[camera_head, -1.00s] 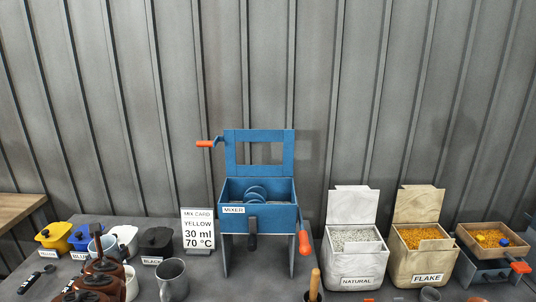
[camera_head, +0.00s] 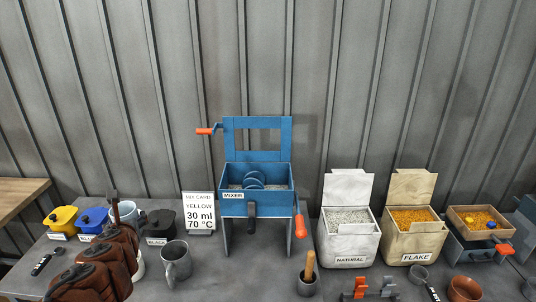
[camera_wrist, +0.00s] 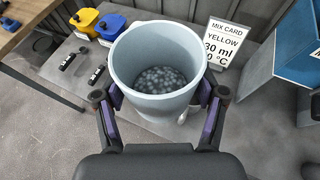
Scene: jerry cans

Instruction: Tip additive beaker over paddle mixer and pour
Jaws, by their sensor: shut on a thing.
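The light blue-grey beaker (camera_wrist: 158,60) is in my gripper (camera_wrist: 160,98), whose dark fingers close on its two sides. In the wrist view it looks upright, with mottled grey contents low inside. In the head view the beaker (camera_head: 128,211) is at the left, partly hidden by my arm. The mixer also shows at the right edge of the wrist view (camera_wrist: 282,65).
The mix card (camera_head: 199,212), reading yellow, 30 ml, 70 °C, stands between beaker and mixer. Yellow (camera_head: 62,221), blue (camera_head: 91,219) and black (camera_head: 160,224) pots are at left. A grey mug (camera_head: 177,264) stands in front.

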